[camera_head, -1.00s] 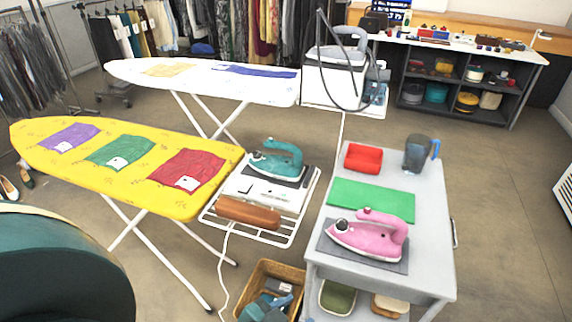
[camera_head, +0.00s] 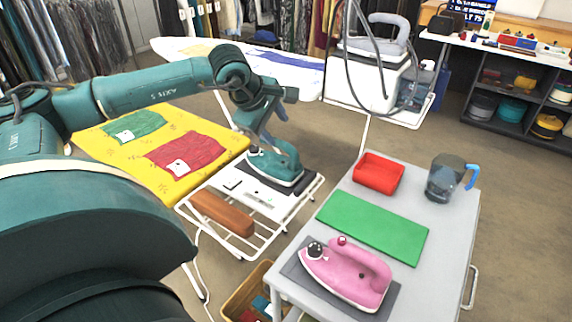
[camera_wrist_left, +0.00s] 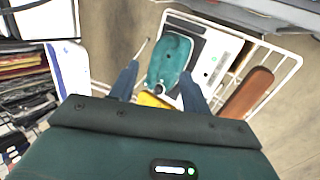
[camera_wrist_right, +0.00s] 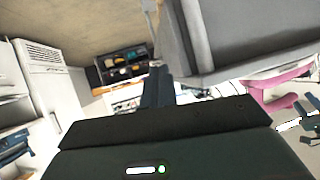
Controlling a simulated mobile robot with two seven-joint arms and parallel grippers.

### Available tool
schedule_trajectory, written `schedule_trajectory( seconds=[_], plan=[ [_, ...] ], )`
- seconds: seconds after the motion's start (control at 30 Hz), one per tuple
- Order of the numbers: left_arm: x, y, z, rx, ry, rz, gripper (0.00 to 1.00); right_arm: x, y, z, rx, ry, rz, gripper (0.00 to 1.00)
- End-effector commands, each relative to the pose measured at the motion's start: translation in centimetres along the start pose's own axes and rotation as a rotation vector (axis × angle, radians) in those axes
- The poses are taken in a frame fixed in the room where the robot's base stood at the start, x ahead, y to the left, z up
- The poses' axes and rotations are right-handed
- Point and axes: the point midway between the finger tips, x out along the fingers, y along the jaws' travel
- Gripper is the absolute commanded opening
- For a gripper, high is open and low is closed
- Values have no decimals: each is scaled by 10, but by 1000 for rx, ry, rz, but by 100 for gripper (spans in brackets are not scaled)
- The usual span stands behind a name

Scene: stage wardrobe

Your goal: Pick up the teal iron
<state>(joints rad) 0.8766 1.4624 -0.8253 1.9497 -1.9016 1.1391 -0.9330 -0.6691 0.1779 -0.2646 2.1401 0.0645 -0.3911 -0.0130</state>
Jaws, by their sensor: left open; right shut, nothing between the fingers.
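The teal iron (camera_head: 275,168) rests on a dark pad on the white wire rack at the end of the yellow ironing board. It also shows in the left wrist view (camera_wrist_left: 172,58). My left gripper (camera_head: 268,138) is above the iron, its fingers open; in the left wrist view its fingertips (camera_wrist_left: 160,70) appear on either side of the iron, with nothing held. Contact with the iron cannot be told. My right gripper (camera_wrist_right: 158,72) is shut and empty in the right wrist view, beside a grey surface; it is out of the head view.
A brown sleeve roll (camera_head: 222,213) lies on the rack beside the iron. The grey cart (camera_head: 440,240) to the right carries a pink iron (camera_head: 345,275), green mat (camera_head: 372,222), red tray (camera_head: 378,172) and jug (camera_head: 445,178). A basket (camera_head: 245,297) stands below.

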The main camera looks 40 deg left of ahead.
Motion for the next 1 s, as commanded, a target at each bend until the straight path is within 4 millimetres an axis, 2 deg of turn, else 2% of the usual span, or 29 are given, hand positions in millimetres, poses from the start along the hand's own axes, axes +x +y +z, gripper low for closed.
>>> schedule_trajectory(
  seconds=[0.03,0.13,0.4,0.67,1.0],
  plan=[
    [-2,2,-9,11,33,7,47,0,-1,2,1,-3,-3,0],
    [6,5,-16,21,56,10,47,-2,-3,2,3,-7,-5,0],
    [56,5,-18,19,52,11,47,-5,-2,0,-9,-12,-3,0],
    [76,4,-20,19,53,11,47,-6,0,0,-17,-16,3,0],
    [120,0,-26,18,51,12,47,-8,2,-7,-36,-17,11,0]
  ],
)
